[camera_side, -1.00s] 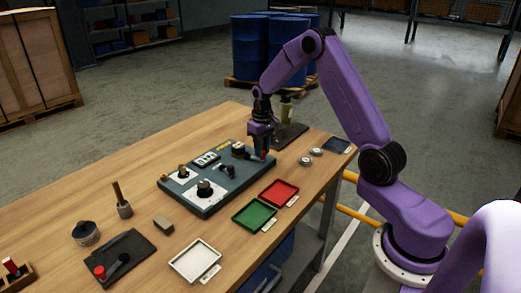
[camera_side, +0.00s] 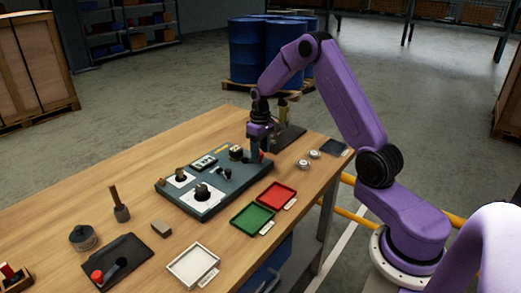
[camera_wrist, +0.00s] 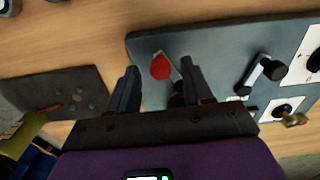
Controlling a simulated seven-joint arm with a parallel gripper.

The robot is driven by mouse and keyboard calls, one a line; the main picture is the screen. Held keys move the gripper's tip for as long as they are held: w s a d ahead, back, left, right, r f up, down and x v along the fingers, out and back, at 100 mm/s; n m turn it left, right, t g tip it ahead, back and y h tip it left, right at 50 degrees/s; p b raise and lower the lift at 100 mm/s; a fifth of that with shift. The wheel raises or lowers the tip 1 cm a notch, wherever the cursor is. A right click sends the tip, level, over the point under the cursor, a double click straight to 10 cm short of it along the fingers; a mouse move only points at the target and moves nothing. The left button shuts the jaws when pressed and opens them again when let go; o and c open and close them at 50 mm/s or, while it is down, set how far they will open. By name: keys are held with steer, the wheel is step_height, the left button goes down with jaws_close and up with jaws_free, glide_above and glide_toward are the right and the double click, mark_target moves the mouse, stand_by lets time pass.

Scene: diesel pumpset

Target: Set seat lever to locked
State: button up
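A dark grey control panel (camera_side: 215,190) lies on the wooden table, with several levers and knobs on it. A lever with a red knob (camera_wrist: 160,67) stands at the panel's right end; its knob also shows in the side view (camera_side: 261,155). My gripper (camera_side: 257,158) is down over that end. In the wrist view, my gripper (camera_wrist: 163,90) is open, with the red knob between or just beyond its fingertips; I cannot tell whether they touch. A black-handled lever (camera_wrist: 260,77) stands beside it on the panel. No readable label shows which lever is the seat lever.
A green tray (camera_side: 252,219), a red tray (camera_side: 277,195) and a white tray (camera_side: 193,264) lie along the table's near edge. A dark metal bracket (camera_side: 288,136) stands behind my gripper.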

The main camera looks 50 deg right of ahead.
step_height(320, 180, up, 17)
steer(key=shift+r, duration=0.2)
stand_by(0.7)
steer(key=s+a+n, duration=0.3)
steer(key=s+a, duration=0.4)
steer(key=a, duration=0.3)
steer(key=s+a+n, duration=0.3)
steer(key=s+a, duration=0.4)
steer(key=a, duration=0.4)
steer(key=s+f+n, duration=0.2)
steer(key=s+n, duration=0.1)
steer(key=s, duration=0.8)
steer(key=s+a+f+n, duration=0.1)
steer(key=s+f+n, duration=0.2)
steer(key=s, duration=0.8)
steer(key=shift+a+f, duration=0.2)
steer(key=shift+f, duration=0.05)
